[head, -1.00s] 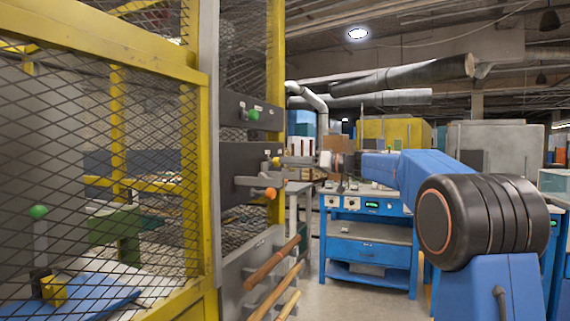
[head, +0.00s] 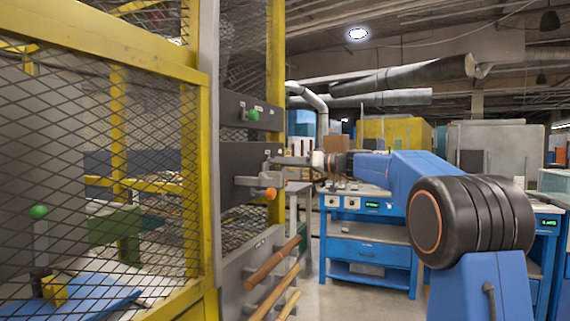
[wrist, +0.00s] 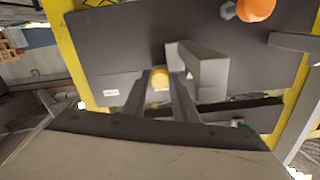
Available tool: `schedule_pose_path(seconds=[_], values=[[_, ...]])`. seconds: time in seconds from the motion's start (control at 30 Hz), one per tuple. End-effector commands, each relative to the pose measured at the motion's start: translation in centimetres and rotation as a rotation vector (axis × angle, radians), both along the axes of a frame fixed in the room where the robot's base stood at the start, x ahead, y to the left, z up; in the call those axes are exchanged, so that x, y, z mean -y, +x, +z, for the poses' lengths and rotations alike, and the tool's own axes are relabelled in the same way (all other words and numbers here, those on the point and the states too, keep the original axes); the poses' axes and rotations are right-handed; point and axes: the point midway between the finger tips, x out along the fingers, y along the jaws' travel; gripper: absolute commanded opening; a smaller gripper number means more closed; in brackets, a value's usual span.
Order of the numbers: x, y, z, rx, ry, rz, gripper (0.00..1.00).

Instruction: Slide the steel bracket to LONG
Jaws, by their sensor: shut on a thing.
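The steel bracket (wrist: 205,72) is a grey angled piece in front of the dark panel (wrist: 120,45) in the wrist view. A round yellow knob (wrist: 160,78) sits beside it and appears to belong to it; the join is hidden. My gripper (wrist: 160,88) is shut on this knob, one finger on each side. In the head view my gripper (head: 274,160) reaches left to the dark panel (head: 240,162) and hides most of the knob and bracket. A small white label (wrist: 111,92) lies left of the fingers; its lettering is too small to read.
An orange knob (head: 270,193) on a grey lever sits just below my gripper, close to it. A green knob (head: 253,115) is on the panel above. A yellow post (head: 276,60) and mesh fence stand left. Wooden handles (head: 272,262) stick out below. Blue workbenches (head: 368,245) stand behind.

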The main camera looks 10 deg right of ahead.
Motion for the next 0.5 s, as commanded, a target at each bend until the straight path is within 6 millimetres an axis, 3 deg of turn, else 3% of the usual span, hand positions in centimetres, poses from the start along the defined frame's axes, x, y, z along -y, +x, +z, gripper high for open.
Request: schedule_pose_path(seconds=[0.5], values=[[5.0, 6.9, 0.0, 0.001, 0.001, -0.002, 0.00]])
